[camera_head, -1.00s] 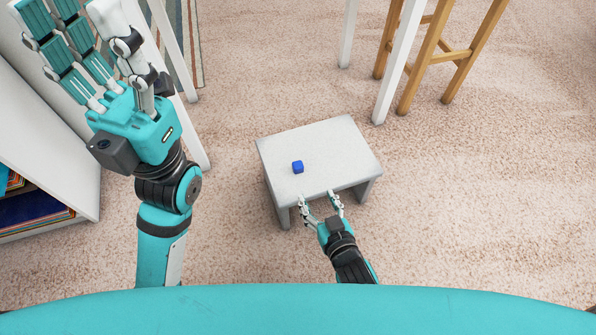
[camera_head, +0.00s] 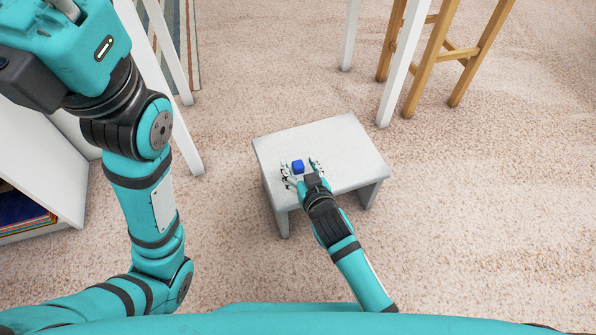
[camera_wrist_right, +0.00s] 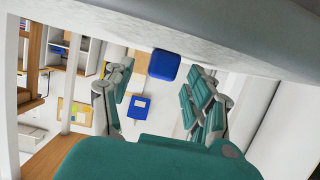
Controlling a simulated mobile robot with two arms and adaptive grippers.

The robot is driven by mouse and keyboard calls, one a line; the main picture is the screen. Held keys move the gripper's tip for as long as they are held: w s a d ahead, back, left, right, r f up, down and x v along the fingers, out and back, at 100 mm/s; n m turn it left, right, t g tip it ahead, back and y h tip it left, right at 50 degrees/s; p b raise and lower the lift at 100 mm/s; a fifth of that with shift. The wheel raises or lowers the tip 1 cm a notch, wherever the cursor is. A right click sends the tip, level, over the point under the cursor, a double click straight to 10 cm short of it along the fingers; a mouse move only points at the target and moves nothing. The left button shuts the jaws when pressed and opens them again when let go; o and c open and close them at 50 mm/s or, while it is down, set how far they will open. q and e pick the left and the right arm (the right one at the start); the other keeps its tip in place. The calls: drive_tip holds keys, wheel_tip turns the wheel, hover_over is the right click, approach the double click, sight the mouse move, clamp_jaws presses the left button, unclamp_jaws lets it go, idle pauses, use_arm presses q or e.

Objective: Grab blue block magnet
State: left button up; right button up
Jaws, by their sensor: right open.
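The blue block magnet (camera_head: 298,166) is a small blue cube on the top of a low grey stool (camera_head: 345,140). In the right wrist view the block (camera_wrist_right: 164,65) is against the grey surface, between and a little beyond the fingers. My right gripper (camera_head: 301,168) is open over the stool, with a finger on either side of the block. In the right wrist view there are gaps between the fingers (camera_wrist_right: 160,95) and the block. My left arm rises on the left of the head view; its fingers are out of the frame.
White table legs (camera_head: 400,65) and a wooden stool (camera_head: 440,50) stand behind at the right. A white shelf with books (camera_head: 22,212) is at the left. The carpet (camera_head: 480,200) on the right is clear.

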drive_tip(key=shift+w+a+f, duration=0.1)
drive_tip(key=shift+w, duration=0.2)
drive_tip(key=c, duration=1)
